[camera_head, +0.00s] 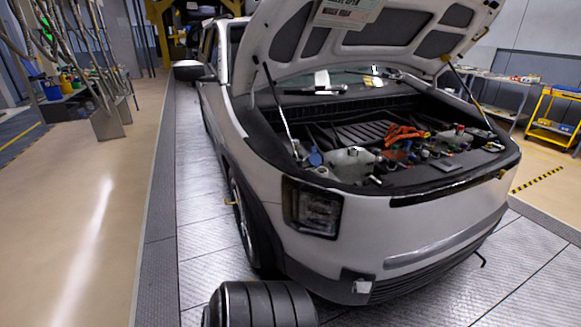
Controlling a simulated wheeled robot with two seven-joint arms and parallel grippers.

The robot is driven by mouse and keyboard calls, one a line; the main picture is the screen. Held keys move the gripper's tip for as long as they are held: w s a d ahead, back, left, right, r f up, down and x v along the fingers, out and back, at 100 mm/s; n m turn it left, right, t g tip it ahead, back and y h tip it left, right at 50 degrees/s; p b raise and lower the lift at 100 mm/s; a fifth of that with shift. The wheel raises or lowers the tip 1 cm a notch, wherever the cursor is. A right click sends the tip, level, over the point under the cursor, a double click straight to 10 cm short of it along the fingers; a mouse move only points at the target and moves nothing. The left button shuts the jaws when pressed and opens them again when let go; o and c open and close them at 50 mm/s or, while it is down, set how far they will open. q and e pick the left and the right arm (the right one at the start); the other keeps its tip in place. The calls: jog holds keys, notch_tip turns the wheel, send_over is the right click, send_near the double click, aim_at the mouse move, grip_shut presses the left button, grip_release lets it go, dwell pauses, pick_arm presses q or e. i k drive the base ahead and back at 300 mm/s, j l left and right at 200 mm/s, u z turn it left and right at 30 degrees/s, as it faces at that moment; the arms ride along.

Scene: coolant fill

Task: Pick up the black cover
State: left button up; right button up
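A white car (380,240) stands with its hood (300,45) propped open. In the engine bay, a broad black ribbed panel (360,133) lies toward the back. A smaller flat dark piece (441,167) lies near the front right of the bay. I cannot tell which of these, if either, is the black cover. A whitish reservoir (350,162) sits at the front of the bay, with a blue cap (314,157) to its left. Neither of my grippers is in view.
Orange parts (405,134) and several small items crowd the bay. Struts (278,108) hold the hood up. A dark ribbed rounded shape (262,303) is at the bottom edge. Open floor (90,200) lies left; a yellow cart (553,115) stands right.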

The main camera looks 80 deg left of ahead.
aim_at(372, 183)
jog(key=u, duration=1.75)
jog(key=i+l+z, duration=0.1)
jog(key=i+l, duration=0.5)
jog(key=l, duration=0.2)
